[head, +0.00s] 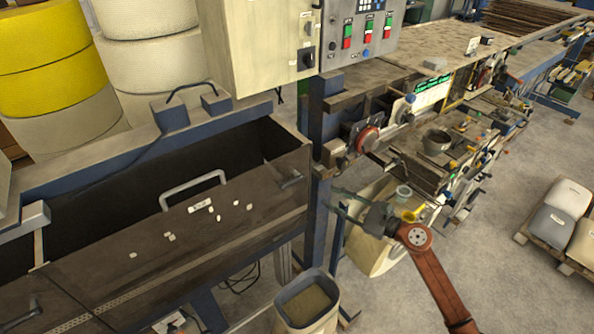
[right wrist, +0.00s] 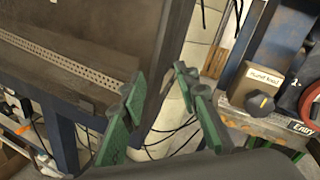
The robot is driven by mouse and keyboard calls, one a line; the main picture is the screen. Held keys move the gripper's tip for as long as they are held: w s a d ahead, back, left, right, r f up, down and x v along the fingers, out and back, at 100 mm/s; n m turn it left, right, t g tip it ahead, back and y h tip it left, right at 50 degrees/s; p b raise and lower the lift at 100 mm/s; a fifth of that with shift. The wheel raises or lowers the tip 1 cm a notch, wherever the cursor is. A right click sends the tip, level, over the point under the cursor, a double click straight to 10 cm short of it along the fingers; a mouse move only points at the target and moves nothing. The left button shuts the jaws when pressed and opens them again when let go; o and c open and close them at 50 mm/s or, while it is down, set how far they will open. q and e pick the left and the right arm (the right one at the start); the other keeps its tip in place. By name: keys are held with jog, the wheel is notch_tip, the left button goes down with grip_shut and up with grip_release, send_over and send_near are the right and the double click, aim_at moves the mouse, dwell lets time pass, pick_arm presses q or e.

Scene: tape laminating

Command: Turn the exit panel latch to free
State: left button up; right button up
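The dark exit panel (head: 130,235) is a long brown-black cover with a grey bar handle (head: 193,187) and a small label. A small dark latch (head: 290,181) sits near its upper right corner; another dark latch-like part (head: 20,319) shows at the lower left. I cannot read which way either is turned. My right gripper (head: 332,199) is right of the panel, apart from the right latch. In the right wrist view its green fingers (right wrist: 157,84) are spread and empty, with the panel's perforated strip (right wrist: 70,62) to their left. My left gripper is out of view.
A control box (head: 262,45) hangs above the panel's right end. A blue post (head: 318,220) stands between panel and gripper. A grey bin (head: 307,300) stands below.

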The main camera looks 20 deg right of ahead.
aim_at(292, 183)
jog(key=s+a+r+n+g+p, duration=0.1)
jog(key=s+a+r+n, duration=0.25)
jog(key=r+n, duration=0.25)
jog(key=s+a+r+n+g+p, duration=0.1)
jog(key=s+a+r+n+p, duration=0.1)
jog(key=s+a+r+n, duration=0.3)
jog(key=shift+n, duration=0.9)
jog(key=w+a+p, duration=0.1)
jog(key=w, duration=0.1)
jog(key=w+a+p, duration=0.1)
jog(key=w, duration=0.1)
jog(key=w+a+p, duration=0.1)
jog(key=w, duration=0.2)
jog(key=shift+a, duration=0.35)
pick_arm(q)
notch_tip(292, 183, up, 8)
pick_arm(e)
jog(key=shift+w+a+f, duration=0.25)
jog(key=shift+w, duration=0.1)
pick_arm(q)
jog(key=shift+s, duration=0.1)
pick_arm(e)
grip_shut()
